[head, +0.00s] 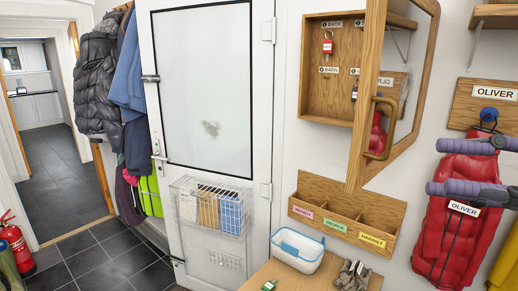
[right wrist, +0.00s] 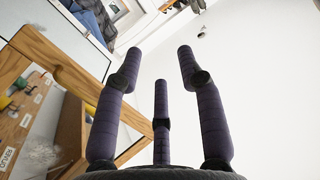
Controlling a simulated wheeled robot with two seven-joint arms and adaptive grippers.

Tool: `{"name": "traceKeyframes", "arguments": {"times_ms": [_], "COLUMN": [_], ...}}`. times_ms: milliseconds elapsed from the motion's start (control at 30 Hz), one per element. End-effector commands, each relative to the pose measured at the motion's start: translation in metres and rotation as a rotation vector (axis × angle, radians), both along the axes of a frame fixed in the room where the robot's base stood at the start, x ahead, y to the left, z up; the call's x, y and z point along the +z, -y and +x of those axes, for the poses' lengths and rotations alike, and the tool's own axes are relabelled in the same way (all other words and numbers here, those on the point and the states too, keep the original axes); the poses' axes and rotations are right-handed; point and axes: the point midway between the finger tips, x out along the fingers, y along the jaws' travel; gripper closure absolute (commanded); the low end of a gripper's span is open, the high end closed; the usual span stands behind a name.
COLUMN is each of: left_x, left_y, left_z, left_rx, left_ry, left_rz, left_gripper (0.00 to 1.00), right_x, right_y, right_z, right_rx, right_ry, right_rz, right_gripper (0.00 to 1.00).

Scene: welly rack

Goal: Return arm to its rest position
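My right gripper (head: 436,167) comes in from the right edge of the head view. Its purple fingers are in front of a red quilted vest (head: 455,235) under an OLIVER sign; I cannot tell whether they touch it. In the right wrist view, the three fingers of this gripper (right wrist: 160,65) are spread apart with nothing between them. The white wall and part of the wooden cabinet show behind them. My left gripper is in neither view.
A wooden key cabinet (head: 314,86) hangs open on the wall, its glazed door (head: 367,90) swung outward. Below are a labelled wooden letter rack (head: 378,212) and a bench (head: 318,277) with a clear blue-rimmed box (head: 298,249).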

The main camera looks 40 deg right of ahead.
Motion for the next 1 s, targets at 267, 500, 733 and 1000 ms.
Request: {"name": "traceKeyframes", "arguments": {"times_ms": [267, 500, 733, 1000], "left_x": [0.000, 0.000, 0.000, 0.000], "left_y": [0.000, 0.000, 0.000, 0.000], "left_z": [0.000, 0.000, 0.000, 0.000], "left_rx": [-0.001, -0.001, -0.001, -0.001], "left_ry": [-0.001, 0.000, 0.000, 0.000], "left_rz": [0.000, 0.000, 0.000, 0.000], "left_gripper": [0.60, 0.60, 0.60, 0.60], "right_x": [-0.001, -0.011, -0.056, -0.167], "right_y": [-0.026, -0.057, -0.104, -0.152], "right_z": [0.048, 0.114, 0.220, 0.350], "right_rx": [-0.014, -0.037, -0.074, -0.133], "right_ry": [-0.062, -0.148, -0.295, -0.502], "right_rz": [-0.018, -0.037, -0.067, -0.096], "right_gripper": [0.61, 0.61, 0.61, 0.61]}}
